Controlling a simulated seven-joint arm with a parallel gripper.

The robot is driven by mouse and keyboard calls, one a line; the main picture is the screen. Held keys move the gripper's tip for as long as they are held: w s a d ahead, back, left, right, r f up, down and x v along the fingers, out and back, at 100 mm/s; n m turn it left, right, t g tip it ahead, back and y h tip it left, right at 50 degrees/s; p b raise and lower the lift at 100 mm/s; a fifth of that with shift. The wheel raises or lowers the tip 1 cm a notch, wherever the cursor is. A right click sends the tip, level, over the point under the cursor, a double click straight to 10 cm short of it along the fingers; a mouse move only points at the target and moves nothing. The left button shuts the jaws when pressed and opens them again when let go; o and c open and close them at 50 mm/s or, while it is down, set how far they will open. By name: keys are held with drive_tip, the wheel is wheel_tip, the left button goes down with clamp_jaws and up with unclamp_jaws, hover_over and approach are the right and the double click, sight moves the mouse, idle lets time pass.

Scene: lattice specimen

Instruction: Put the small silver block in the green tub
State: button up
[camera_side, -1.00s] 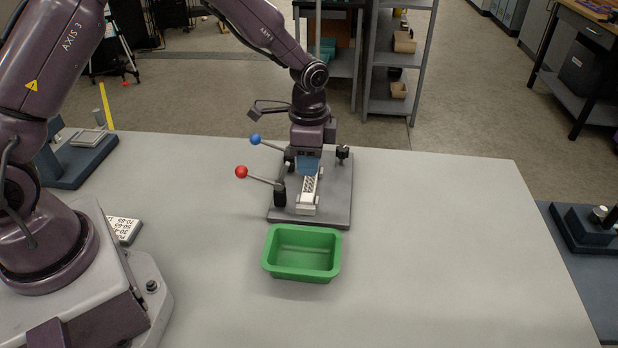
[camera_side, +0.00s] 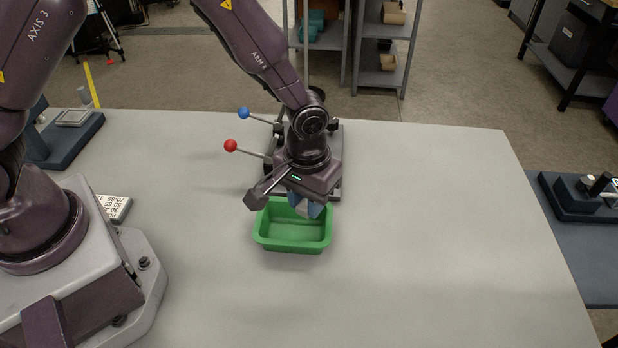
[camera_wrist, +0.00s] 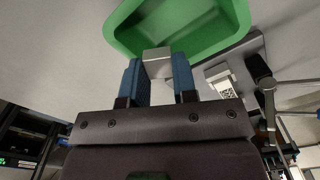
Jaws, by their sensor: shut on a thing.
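The small silver block (camera_wrist: 157,60) is between the blue fingers of my gripper (camera_wrist: 158,78) in the wrist view. My gripper is shut on it. In the side view my gripper (camera_side: 307,208) is above the back right part of the green tub (camera_side: 290,245), and its fingers mostly hide the block. The tub stands on the table, open side up, and its visible floor is empty. In the wrist view the tub (camera_wrist: 125,20) lies just beyond the block. How far the block is above the rim is hard to tell.
A fixture (camera_wrist: 228,85) with a white, code-marked part stands behind the tub. Its levers carry a blue knob (camera_side: 243,113) and a red knob (camera_side: 230,146). A marked white plate (camera_side: 114,207) lies near my base. The table to the right is clear.

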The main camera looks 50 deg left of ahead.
drive_tip(key=n, duration=0.5)
drive_tip(key=shift+w+f+n, duration=0.1)
drive_tip(key=shift+f+n, duration=0.15)
drive_tip(key=shift+n, duration=0.05)
drive_tip(key=shift+f, duration=0.8)
drive_tip(key=o, duration=1.5)
drive_tip(key=shift+c, duration=0.2)
drive_tip(key=shift+r, duration=2.5)
